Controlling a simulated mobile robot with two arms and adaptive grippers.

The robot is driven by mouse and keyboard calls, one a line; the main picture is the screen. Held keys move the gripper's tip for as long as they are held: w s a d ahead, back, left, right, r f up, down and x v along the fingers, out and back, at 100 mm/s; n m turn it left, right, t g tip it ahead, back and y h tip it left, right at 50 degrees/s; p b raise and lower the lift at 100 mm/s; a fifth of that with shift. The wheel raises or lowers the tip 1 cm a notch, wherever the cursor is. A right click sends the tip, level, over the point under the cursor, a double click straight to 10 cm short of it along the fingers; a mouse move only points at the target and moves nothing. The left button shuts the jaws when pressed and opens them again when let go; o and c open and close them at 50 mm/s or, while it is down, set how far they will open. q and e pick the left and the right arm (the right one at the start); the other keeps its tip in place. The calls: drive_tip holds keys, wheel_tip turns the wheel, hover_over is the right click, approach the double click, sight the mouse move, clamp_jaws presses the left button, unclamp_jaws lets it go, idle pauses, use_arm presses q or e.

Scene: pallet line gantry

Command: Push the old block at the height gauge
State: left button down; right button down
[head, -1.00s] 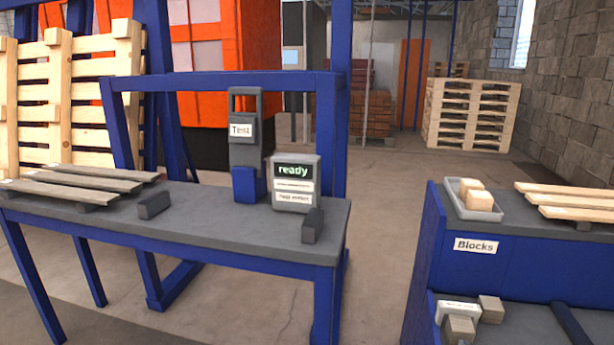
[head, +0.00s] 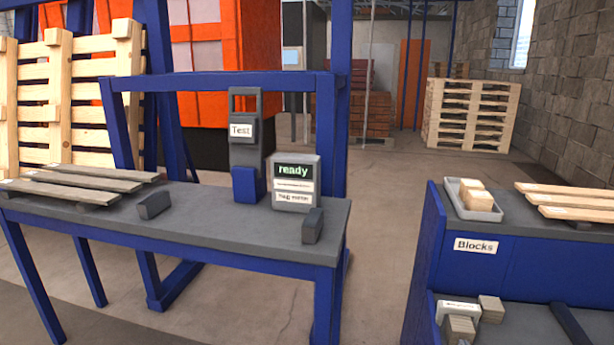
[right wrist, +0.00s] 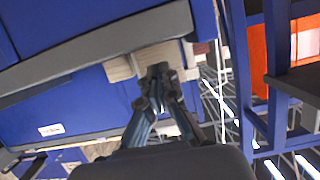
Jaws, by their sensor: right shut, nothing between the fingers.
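In the right wrist view my right gripper (right wrist: 160,76) is shut and empty. Its fingertips are in front of a pale wooden block (right wrist: 121,69) beside a grey-edged blue unit; whether they touch it I cannot tell. In the head view several weathered blocks (head: 459,329) sit on the low shelf at the lower right, by a small white label too blurred to read. No part there is clearly marked as a height gauge. A grey test post (head: 245,155) with a blue lower part stands on the bench, beside a display (head: 295,183) reading "ready". My left gripper is not in view.
The grey-topped bench (head: 230,220) holds weathered slats (head: 80,184) and two small dark grey blocks. At right, a blue stand labelled "Blocks" (head: 475,246) carries a grey tray (head: 480,214) of light blocks and pale slats. Open floor lies between bench and stand.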

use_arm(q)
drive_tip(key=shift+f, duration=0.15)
use_arm(e)
drive_tip(key=shift+w+d, duration=0.15)
drive_tip(key=shift+w, duration=0.4)
